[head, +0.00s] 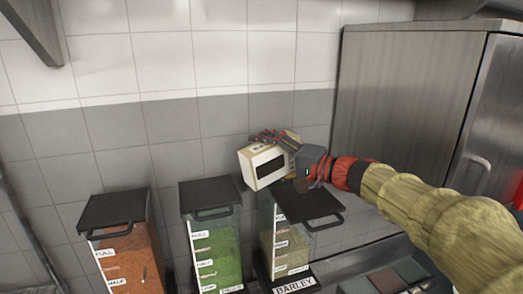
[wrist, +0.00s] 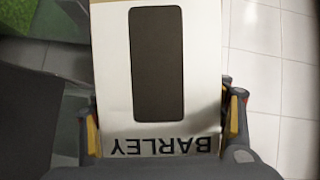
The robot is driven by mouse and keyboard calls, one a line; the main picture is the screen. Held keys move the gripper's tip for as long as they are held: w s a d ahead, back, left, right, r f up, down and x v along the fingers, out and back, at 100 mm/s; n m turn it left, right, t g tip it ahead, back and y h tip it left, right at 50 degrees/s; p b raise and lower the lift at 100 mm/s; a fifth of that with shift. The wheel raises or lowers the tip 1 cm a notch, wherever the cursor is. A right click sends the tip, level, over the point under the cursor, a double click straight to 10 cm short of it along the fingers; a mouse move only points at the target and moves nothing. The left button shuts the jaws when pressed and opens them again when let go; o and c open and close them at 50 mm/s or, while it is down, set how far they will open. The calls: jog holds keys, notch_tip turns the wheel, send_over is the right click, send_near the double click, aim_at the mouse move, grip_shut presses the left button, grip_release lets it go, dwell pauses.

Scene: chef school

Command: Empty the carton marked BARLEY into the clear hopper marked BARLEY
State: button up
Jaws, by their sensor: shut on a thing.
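The BARLEY carton (head: 264,166) is a cream box with a dark window, held tilted in the air in the head view. In the wrist view the carton (wrist: 200,75) shows its BARLEY print upside down. My gripper (head: 285,143) is shut on it, with a finger along each side in the wrist view (wrist: 163,122). The clear BARLEY hopper (head: 267,238) stands just below, with pale contents partway up and a BARLEY label at its foot. Its black handled lid (head: 312,204) shows at its top; whether it is fully closed I cannot tell. The carton's mouth is not clearly visible.
A hopper with green contents (head: 216,252) and one with orange contents (head: 128,262) stand to the left, under black lids. A steel cabinet (head: 400,100) is at the right. A tray of dark blocks (head: 385,281) lies at the lower right. The tiled wall is behind.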

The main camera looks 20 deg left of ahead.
aim_at(277, 163)
jog(key=shift+s+d+r, duration=0.1)
jog(key=shift+s+d, duration=0.4)
jog(key=shift+s, duration=0.2)
jog(key=shift+s+d+f+b, duration=0.2)
jog(key=shift+s+d+b, duration=0.45)
jog(key=shift+s+b, duration=0.3)
jog(key=s+d+n+b, duration=0.1)
jog(key=s+d+b, duration=1.1)
jog(key=s, duration=0.5)
jog(key=shift+s+d+r, duration=0.15)
jog(key=shift+d+r, duration=0.15)
jog(key=shift+d, duration=0.2)
jog(key=b, duration=0.1)
jog(key=f+n+b, duration=0.1)
jog(key=shift+s+d+f+h+b, duration=0.15)
jog(key=shift+s+d+h+b, duration=0.05)
jog(key=shift+h+b, duration=0.2)
jog(key=f+n+b, duration=0.1)
jog(key=b, duration=0.2)
jog(key=s+d+f+n+h+b, duration=0.1)
jog(key=n+b, duration=0.1)
jog(key=s+d+f+n+t+h+b, duration=0.1)
jog(key=f+n+b, duration=0.1)
jog(key=b, duration=0.1)
jog(key=shift+s+b, duration=0.1)
jog(key=shift+b, duration=0.2)
jog(key=shift+d, duration=0.1)
